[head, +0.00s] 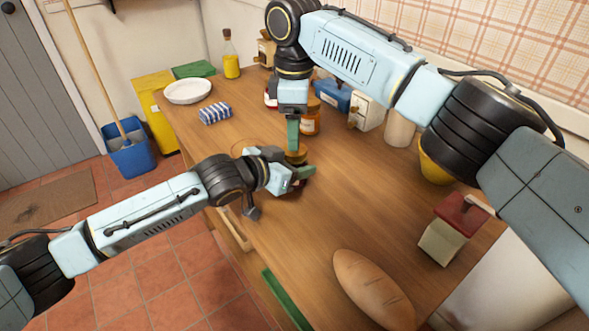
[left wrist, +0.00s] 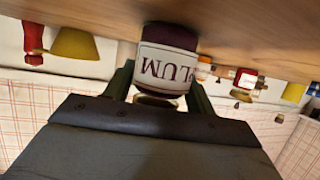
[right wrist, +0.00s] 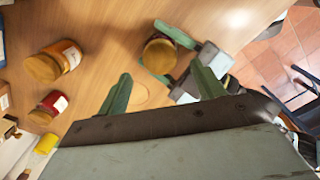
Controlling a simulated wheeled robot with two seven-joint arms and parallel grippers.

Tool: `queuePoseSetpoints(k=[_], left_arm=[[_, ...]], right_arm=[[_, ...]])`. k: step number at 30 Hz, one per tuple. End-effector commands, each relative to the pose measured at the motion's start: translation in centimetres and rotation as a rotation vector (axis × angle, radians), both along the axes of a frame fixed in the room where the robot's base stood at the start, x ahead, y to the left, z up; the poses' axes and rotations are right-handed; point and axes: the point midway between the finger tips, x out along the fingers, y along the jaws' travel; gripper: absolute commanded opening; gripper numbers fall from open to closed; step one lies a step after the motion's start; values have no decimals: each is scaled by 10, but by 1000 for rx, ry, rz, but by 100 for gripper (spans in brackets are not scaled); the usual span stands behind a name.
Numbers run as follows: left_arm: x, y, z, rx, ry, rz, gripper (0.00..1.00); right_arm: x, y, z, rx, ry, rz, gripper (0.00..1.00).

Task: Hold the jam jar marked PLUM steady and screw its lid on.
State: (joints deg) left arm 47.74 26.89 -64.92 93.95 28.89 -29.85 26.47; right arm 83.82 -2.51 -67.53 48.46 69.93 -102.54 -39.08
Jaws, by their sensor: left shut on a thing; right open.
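The jar marked PLUM (left wrist: 165,62) has dark contents and a white label, which appears upside down in the left wrist view. My left gripper (left wrist: 160,90) is shut around it. A gold lid (right wrist: 159,57) sits at the jar's mouth; it also shows in the head view (head: 296,157). I cannot tell how tightly it is seated. My right gripper (right wrist: 162,90) is open and empty, its fingers pointing down above the lid and apart from it. In the head view the left gripper and arm hide most of the jar.
An orange jar (right wrist: 68,55) and a red jar (right wrist: 54,102), both gold-lidded, stand nearby. A bread loaf (head: 372,288) and a red-roofed box (head: 450,232) lie toward the front right.

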Motion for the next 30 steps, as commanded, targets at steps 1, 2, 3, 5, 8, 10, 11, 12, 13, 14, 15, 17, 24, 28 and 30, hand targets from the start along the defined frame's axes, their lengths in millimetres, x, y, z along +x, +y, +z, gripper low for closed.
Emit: queuePoseSetpoints(k=[1,2,3,5,8,10,11,12,13,14,15,17,24,28,30], left_arm=[[0,0,0,0,0,1,0],[0,0,0,0,0,1,0],[0,0,0,0,0,1,0],[0,0,0,0,0,1,0],[0,0,0,0,0,1,0],[0,0,0,0,0,1,0],[0,0,0,0,0,1,0],[0,0,0,0,0,1,0],[0,0,0,0,0,0,0],[0,0,0,0,0,0,0],[0,0,0,0,0,0,0],[0,0,0,0,0,0,0],[0,0,0,0,0,0,0],[0,0,0,0,0,0,0],[0,0,0,0,0,0,0]], right_arm=[[0,0,0,0,0,1,63],[0,0,1,0,0,5,59],[0,0,3,0,-1,19,57],[1,0,8,0,-2,59,57],[1,0,20,1,-3,153,57],[1,0,27,0,-3,215,57],[1,0,29,0,-3,236,57],[0,0,32,0,-1,261,57],[0,0,33,0,-1,275,57],[0,0,34,0,0,285,57],[0,0,35,0,0,294,57],[0,0,35,0,0,299,57],[0,0,34,0,0,297,57],[0,0,24,0,1,296,57],[0,0,15,-1,1,295,57]])
